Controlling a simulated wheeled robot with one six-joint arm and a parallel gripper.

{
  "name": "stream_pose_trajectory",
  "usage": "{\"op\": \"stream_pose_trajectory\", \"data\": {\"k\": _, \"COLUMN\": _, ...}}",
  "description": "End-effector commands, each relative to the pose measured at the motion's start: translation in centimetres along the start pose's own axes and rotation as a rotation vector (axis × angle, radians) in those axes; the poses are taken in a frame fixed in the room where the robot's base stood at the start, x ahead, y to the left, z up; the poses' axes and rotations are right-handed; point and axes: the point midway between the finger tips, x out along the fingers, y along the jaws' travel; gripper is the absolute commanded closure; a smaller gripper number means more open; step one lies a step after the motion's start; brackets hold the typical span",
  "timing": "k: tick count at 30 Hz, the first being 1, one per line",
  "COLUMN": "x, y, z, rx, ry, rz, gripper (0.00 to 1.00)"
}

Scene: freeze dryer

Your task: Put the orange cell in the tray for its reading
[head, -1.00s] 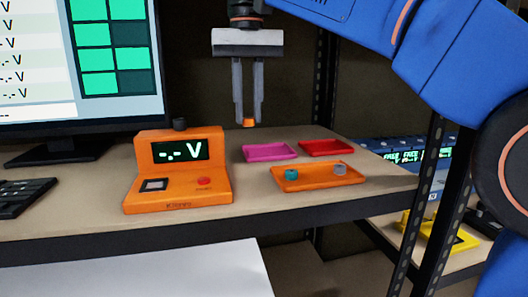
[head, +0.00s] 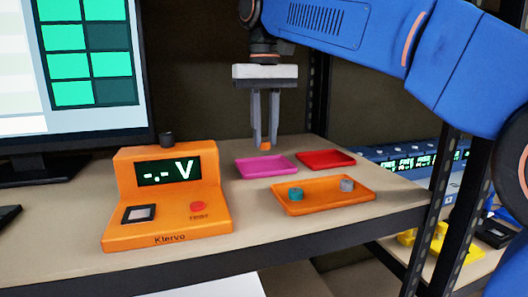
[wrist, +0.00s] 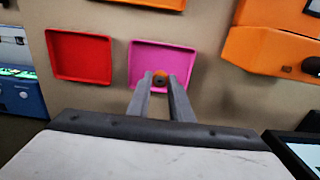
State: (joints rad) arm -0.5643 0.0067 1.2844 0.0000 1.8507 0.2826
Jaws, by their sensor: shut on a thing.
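My gripper (head: 265,144) is shut on the small orange cell (head: 266,147), which shows between the fingertips. In the wrist view the cell (wrist: 159,78) is seen in front of the pink tray (wrist: 178,56). In the head view the cell hangs near the pink tray (head: 262,168); its height above it is hard to tell. The red tray (head: 328,160) lies to the right, empty. The orange tray (head: 332,203) in front holds a teal cell (head: 296,194) and a grey cell (head: 347,185). The orange Klervo meter (head: 172,225) shows "-.- V" and has a square pad (head: 138,214).
A monitor (head: 92,120) stands at the left behind the meter. The shelf's front edge (head: 300,251) and a dark upright post (head: 432,190) bound the right side. Blue units with lit displays (head: 400,158) and a yellow item (head: 445,245) sit beyond the post.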

Motion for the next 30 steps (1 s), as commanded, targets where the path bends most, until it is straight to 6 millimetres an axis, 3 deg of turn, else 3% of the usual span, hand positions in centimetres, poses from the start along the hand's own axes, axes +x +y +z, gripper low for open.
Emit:
{"op": "stream_pose_trajectory", "data": {"k": 12, "x": 4.0, "y": 0.0, "z": 0.0, "rx": 0.0, "ry": -0.001, "rz": 0.0, "gripper": 0.93}}
{"op": "stream_pose_trajectory", "data": {"k": 24, "x": 4.5, "y": 0.0, "z": 0.0, "rx": 0.0, "ry": 0.0, "rz": 0.0, "gripper": 0.93}}
{"op": "stream_pose_trajectory", "data": {"k": 25, "x": 4.5, "y": 0.0, "z": 0.0, "rx": 0.0, "ry": 0.0, "rz": 0.0, "gripper": 0.78}}
{"op": "stream_pose_trajectory", "data": {"k": 27, "x": 4.5, "y": 0.0, "z": 0.0, "rx": 0.0, "ry": 0.0, "rz": 0.0, "gripper": 0.62}}
{"op": "stream_pose_trajectory", "data": {"k": 30, "x": 4.5, "y": 0.0, "z": 0.0, "rx": 0.0, "ry": 0.0, "rz": 0.0, "gripper": 0.62}}
